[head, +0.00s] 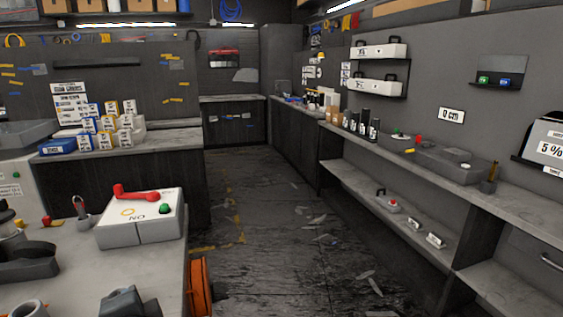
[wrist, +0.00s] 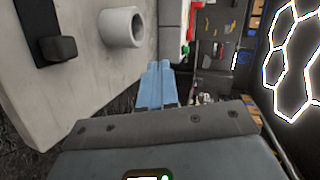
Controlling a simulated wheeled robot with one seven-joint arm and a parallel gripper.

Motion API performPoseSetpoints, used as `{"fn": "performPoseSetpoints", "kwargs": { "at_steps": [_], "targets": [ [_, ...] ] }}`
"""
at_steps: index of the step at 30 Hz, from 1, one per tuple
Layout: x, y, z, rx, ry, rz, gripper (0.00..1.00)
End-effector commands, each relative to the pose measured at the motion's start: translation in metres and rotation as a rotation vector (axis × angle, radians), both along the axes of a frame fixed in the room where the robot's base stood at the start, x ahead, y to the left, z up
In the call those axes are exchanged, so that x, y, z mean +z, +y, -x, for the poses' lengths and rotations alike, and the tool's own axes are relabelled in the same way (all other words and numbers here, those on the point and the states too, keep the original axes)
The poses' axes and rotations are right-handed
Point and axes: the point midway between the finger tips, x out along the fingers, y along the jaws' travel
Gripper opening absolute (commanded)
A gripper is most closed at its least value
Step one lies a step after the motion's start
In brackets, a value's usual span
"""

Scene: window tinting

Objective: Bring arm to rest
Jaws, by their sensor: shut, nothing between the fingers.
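My gripper (wrist: 160,70) shows in the wrist view as two light-blue fingers pressed together, with nothing between them. The fingers are beside the edge of a pale worktop (wrist: 75,90) and touch nothing that I can make out. I cannot make out my gripper in the head view, so the arm's full pose is hidden.
A near bench (head: 75,262) carries a white box (head: 140,230) with a red handle. An orange reel (head: 200,288) is at its right side. A pale cylinder (wrist: 122,27) shows in the wrist view. The dark aisle floor (head: 275,220) is mostly open, with scattered scraps.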

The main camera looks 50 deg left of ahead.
Motion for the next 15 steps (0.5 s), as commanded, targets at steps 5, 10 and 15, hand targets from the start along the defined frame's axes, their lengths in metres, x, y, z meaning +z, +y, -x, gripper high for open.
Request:
{"fn": "performPoseSetpoints", "kwargs": {
  "at_steps": [5, 10, 15],
  "targets": [
    [-0.03, -0.043, -0.038, -0.062, -0.063, 0.013, 0.0],
    [-0.069, -0.114, -0.084, -0.153, -0.162, 0.045, 0.0],
    [-0.108, -0.216, -0.124, -0.271, -0.297, 0.104, 0.0]
  ]
}}
